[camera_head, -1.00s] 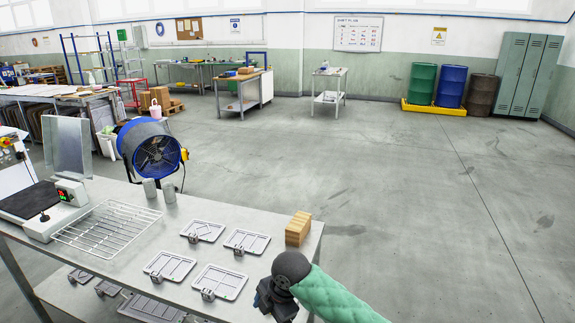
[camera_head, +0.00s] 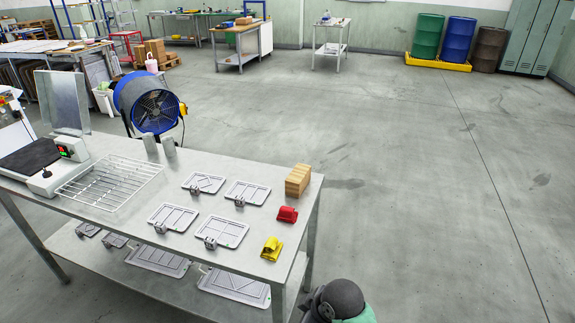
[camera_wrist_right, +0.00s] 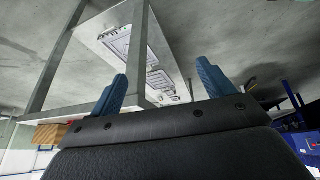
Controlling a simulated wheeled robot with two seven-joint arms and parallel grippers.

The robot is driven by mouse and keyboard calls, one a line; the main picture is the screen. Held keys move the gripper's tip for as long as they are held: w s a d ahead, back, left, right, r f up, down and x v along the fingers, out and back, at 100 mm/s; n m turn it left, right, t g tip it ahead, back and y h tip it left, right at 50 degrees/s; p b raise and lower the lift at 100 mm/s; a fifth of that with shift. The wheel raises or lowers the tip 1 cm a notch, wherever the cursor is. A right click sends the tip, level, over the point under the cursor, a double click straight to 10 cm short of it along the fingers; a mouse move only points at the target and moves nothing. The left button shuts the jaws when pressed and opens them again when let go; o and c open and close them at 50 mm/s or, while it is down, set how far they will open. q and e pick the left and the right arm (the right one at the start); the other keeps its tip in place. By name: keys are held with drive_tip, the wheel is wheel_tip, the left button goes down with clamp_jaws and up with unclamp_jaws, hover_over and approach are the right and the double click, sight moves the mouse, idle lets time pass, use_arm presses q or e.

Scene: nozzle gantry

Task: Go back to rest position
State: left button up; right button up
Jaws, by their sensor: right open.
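My right arm shows only as a dark rounded joint with a green sleeve at the bottom of the head view, right of the table (camera_head: 128,223); its gripper is outside that view. In the right wrist view my right gripper (camera_wrist_right: 157,90) is open, its two blue fingers wide apart with nothing between them. The table's legs and lower shelf show beyond the fingers. My left gripper is in neither view.
The table holds several grey plates (camera_head: 246,193), a wooden block stack (camera_head: 298,180), a red part (camera_head: 287,214), a yellow part (camera_head: 271,248) and a wire rack (camera_head: 108,182). A blue fan (camera_head: 150,104) stands behind. The floor to the right is clear.

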drive_tip(key=s+d+f+m+h, duration=0.2)
drive_tip(key=s+d+m, duration=0.3)
drive_tip(key=s+d, duration=0.35)
drive_tip(key=s+d+f+m+h, duration=0.2)
drive_tip(key=s+d+m, duration=0.45)
drive_tip(key=d, duration=0.25)
drive_tip(key=s+a+f+x, duration=0.1)
drive_tip(key=s+x, duration=0.1)
drive_tip(key=x, duration=0.9)
drive_tip(key=s+a+x, duration=0.1)
drive_tip(key=s+x, duration=0.2)
drive_tip(key=x, duration=0.9)
drive_tip(key=s+f, duration=0.4)
drive_tip(key=f, duration=0.8)
drive_tip(key=s+f+n+g, duration=0.1)
drive_tip(key=s+f, duration=0.3)
drive_tip(key=f, duration=0.9)
drive_tip(key=shift+s+f+g, duration=0.15)
drive_tip(key=shift+f+g, duration=0.15)
